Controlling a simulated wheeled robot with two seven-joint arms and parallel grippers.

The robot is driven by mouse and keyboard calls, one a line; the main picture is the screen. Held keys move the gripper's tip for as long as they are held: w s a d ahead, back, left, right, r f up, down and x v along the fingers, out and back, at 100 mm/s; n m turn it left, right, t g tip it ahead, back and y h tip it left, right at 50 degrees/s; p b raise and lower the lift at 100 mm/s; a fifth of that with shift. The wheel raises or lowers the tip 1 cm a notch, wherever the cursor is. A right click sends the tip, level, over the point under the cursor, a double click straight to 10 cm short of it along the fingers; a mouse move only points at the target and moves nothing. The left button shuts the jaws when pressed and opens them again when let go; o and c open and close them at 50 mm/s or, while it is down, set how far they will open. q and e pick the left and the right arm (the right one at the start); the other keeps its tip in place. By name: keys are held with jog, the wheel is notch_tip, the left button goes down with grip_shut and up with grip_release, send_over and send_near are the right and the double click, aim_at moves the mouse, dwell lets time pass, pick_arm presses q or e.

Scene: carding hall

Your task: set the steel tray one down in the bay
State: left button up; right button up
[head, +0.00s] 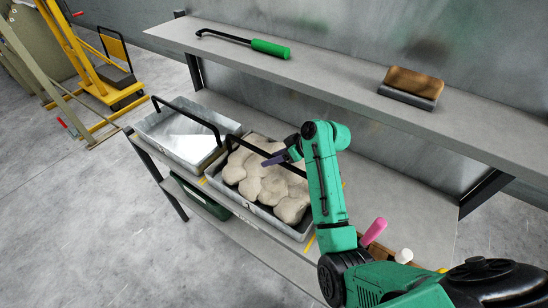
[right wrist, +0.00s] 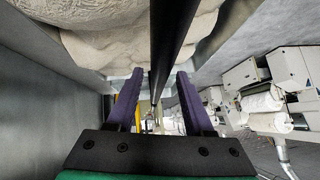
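Two steel trays with black bar handles stand side by side on the lower shelf in the head view. The left steel tray (head: 172,141) looks empty. The right steel tray (head: 262,214) is heaped with pale, lumpy fibre (head: 262,178). I cannot tell which one is tray one. My right gripper (head: 272,160) is over the filled tray at its handle (head: 238,148). In the right wrist view the purple fingers (right wrist: 158,75) stand apart, with the black handle bar (right wrist: 168,45) between them and narrow gaps showing. My left gripper is out of view.
Yellow marks (head: 310,243) lie on the shelf by the filled tray. An upper shelf (head: 330,75) behind holds a green-handled tool (head: 270,48) and a brush (head: 411,86). Pink (head: 374,232) and white handles stick up beside my right arm. A yellow trolley (head: 85,75) stands at far left.

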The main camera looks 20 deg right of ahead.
jog(key=shift+d+r, duration=0.2)
jog(key=shift+d, duration=0.1)
jog(key=b+v, duration=0.2)
jog(key=v, duration=0.9)
jog(key=shift+r, duration=0.2)
jog(key=shift+s, duration=0.1)
